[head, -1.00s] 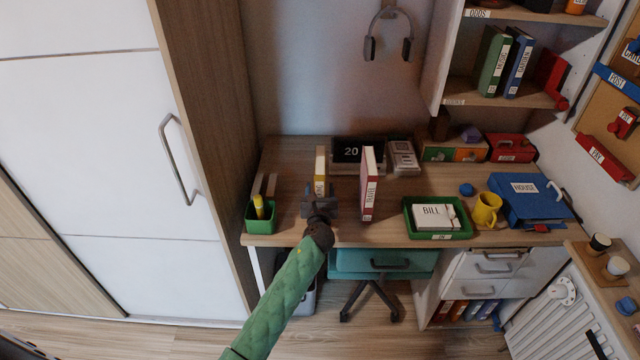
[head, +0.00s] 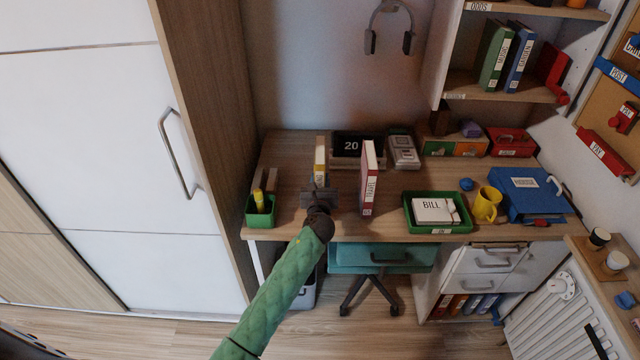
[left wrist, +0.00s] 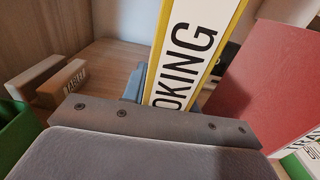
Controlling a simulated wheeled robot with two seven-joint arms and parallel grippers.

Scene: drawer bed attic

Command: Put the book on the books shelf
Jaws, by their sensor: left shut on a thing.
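A yellow book with a white spine label ending in "OKING" (left wrist: 192,50) stands upright on the desk; it also shows in the head view (head: 320,158). My left gripper (head: 319,190) is at its near edge, shut on it. In the left wrist view the spine rises between the fingers, and the lower part is hidden by the gripper. A red "TRAVEL" book (head: 368,180) stands upright to the right, apart from the gripper. The books shelf (head: 480,92) at the upper right holds a green book (head: 494,58), a blue book (head: 519,58) and a red piece. My right gripper is not in view.
A green pen cup (head: 260,212) stands left of the gripper. A green tray (head: 437,229), yellow mug (head: 486,204) and blue binder (head: 528,192) stand to the right. A clock (head: 352,147) is behind. The shelf's left side panel rises above the desk.

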